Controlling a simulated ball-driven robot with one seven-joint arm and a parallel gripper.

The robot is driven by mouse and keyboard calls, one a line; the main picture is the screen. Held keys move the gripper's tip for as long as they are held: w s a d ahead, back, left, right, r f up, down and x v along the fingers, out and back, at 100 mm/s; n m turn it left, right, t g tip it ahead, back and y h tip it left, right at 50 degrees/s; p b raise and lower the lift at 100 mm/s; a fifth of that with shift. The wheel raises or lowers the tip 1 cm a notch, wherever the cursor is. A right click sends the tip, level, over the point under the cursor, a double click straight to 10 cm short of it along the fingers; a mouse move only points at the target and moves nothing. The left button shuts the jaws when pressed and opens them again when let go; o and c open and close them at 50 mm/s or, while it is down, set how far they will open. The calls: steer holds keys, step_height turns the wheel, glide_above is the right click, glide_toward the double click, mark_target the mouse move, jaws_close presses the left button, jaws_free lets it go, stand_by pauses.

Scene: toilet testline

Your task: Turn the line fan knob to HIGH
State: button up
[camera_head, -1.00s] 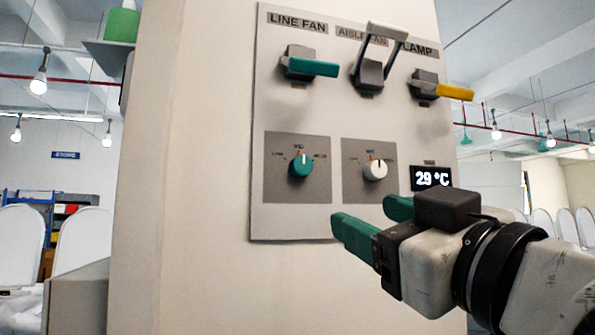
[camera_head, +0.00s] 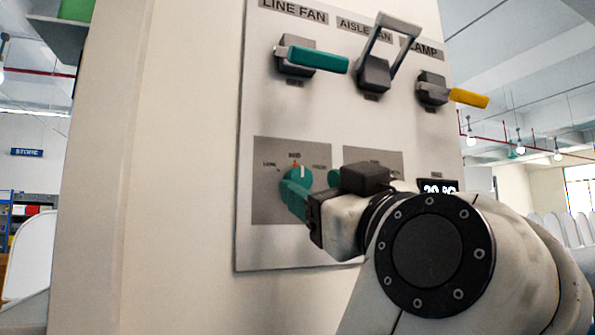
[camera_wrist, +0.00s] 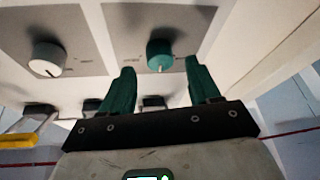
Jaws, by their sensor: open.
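The line fan knob is a round green knob (camera_head: 299,177) on a grey square plate, under the LINE FAN label (camera_head: 293,12). Its pointer mark faces roughly up, near MID. My gripper (camera_head: 312,190) has green fingers and is in front of the knob, overlapping its lower part in the head view. In the wrist view the knob (camera_wrist: 160,55) shows between and beyond the two open fingers (camera_wrist: 160,85), with a gap on each side. The fingers appear apart from the knob; contact is not visible.
A white knob (camera_wrist: 46,56) sits beside the green one. Above are a green-handled switch (camera_head: 318,58), a grey lever with a raised loop handle (camera_head: 375,72) and a yellow-handled switch (camera_head: 468,97). A temperature display (camera_head: 438,188) is partly hidden by my arm.

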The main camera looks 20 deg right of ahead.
mark_target(302, 180)
steer(key=shift+p+x, duration=0.35)
steer(key=shift+x, duration=1.15)
steer(key=c, duration=1)
